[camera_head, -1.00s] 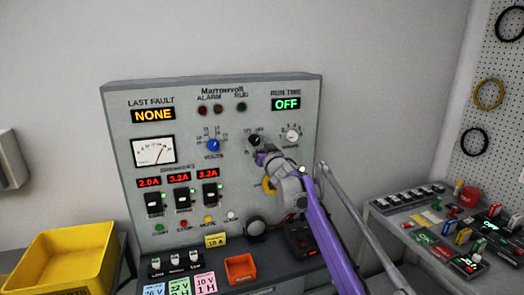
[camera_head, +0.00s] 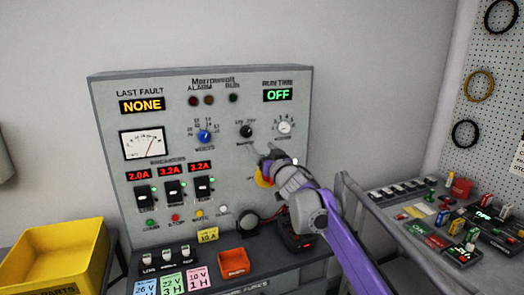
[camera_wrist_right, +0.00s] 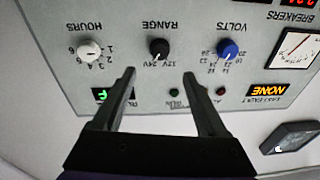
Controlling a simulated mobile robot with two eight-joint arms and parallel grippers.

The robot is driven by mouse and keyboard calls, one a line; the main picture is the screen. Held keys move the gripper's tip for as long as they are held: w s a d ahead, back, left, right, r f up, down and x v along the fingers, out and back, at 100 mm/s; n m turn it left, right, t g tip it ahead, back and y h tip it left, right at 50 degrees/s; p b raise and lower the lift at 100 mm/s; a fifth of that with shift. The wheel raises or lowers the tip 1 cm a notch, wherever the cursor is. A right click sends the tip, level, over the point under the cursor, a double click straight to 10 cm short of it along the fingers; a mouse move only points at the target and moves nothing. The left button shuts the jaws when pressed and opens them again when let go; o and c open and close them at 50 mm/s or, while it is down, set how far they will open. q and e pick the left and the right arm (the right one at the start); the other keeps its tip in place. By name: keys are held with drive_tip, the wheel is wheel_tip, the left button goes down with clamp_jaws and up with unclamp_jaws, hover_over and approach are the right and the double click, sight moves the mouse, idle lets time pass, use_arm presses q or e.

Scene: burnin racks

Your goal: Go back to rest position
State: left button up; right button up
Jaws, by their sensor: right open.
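My right gripper (camera_head: 264,158) is in front of the grey control panel (camera_head: 110,95), just below and right of the black range knob (camera_head: 246,131). Its jaws are open and empty. In the right wrist view the two dark fingers (camera_wrist_right: 158,78) stand apart, with the range knob (camera_wrist_right: 159,50) showing between them, clear of both. The blue volts knob (camera_head: 205,136) and the white hours knob (camera_head: 284,127) are on either side. The purple right arm comes in from the lower right and hides part of the panel. My left gripper is not in view.
A yellow bin (camera_head: 55,255) stands at the lower left. An orange tray (camera_head: 234,262) and several labelled cards lie on the ledge below the panel. A bench (camera_head: 384,203) with many small parts stands at the right, below a pegboard (camera_head: 500,90) with hanging rings.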

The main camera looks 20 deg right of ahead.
drive_tip(key=s+a+f+g, duration=0.2)
drive_tip(key=s+f+g, duration=0.2)
drive_tip(key=s+f, duration=0.7)
drive_tip(key=s+a+f+g+h+p, duration=0.1)
drive_tip(key=s+f+g, duration=0.4)
drive_tip(key=s+f, duration=0.7)
drive_tip(key=s+a+f+g, duration=0.4)
drive_tip(key=s+f, duration=0.7)
drive_tip(key=s, duration=1.2)
drive_tip(key=shift+s+f+g+h+p, duration=0.15)
drive_tip(key=shift+f+g+h+p, duration=0.15)
drive_tip(key=shift+f+p, duration=0.1)
